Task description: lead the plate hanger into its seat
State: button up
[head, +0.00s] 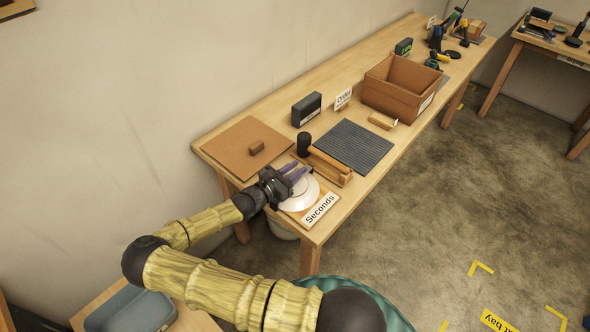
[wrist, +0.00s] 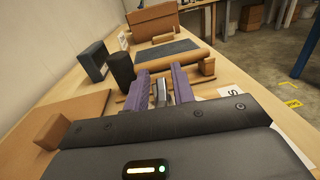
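My gripper (head: 302,173) has purple fingers and hangs low over a white round plate (head: 298,196) at the near end of the bench. The plate lies by the "Seconds" sign (head: 320,208). In the wrist view the two fingers (wrist: 163,85) stand apart with a narrow grey piece (wrist: 160,93) between them. I cannot tell whether this piece is the plate hanger or part of the fingers. No hanger is clearly recognisable, and its seat is not clear either. A wooden frame with a roller (head: 328,164) stands just beyond the fingers.
A dark cylinder (head: 304,144) stands close beyond my gripper. A brown board with a small block (head: 236,139) lies to the left. A dark box (head: 306,109), a grey ribbed mat (head: 352,146) and a brown crate (head: 402,87) are farther along. The bench's front edge is close on the right.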

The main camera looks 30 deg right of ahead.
aim_at(287, 175)
jog(key=shift+v, duration=1.7)
jog(key=o, duration=0.5)
jog(key=shift+o, duration=0.2)
jog(key=o, duration=1.1)
